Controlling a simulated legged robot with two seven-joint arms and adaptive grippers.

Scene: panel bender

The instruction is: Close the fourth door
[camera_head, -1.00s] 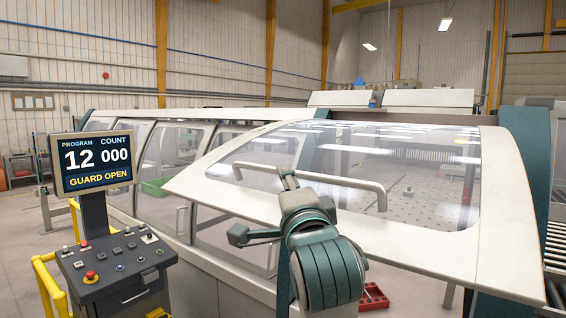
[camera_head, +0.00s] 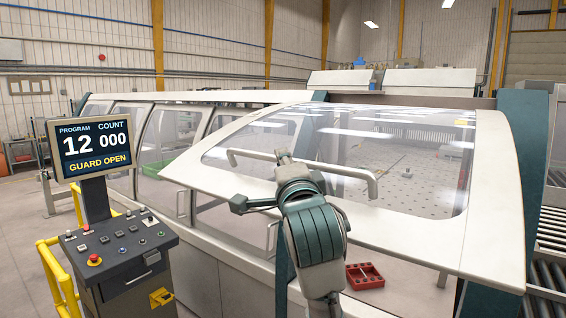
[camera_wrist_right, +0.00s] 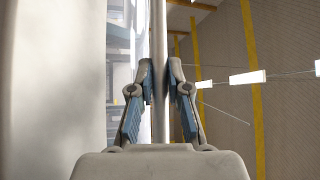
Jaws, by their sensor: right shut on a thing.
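The fourth door (camera_head: 400,222) is the white-framed, windowed panel at the right end of the machine. It stands raised and tilted out, with open space under its lower edge. A long pale bar handle (camera_head: 335,170) runs along it. My right gripper (camera_head: 283,158) is at the handle, left of its middle, and my wrist hides part of the bar. In the right wrist view the two blue-padded fingers (camera_wrist_right: 160,75) are closed on the handle bar (camera_wrist_right: 159,110). My left gripper is not in view.
A control desk (camera_head: 120,245) with a screen (camera_head: 94,148) reading GUARD OPEN stands at the left beside a yellow rail (camera_head: 58,275). Other doors (camera_head: 170,135) on the left appear shut. A red tray (camera_head: 364,275) lies below the raised door. A roller conveyor (camera_head: 550,265) is at the right.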

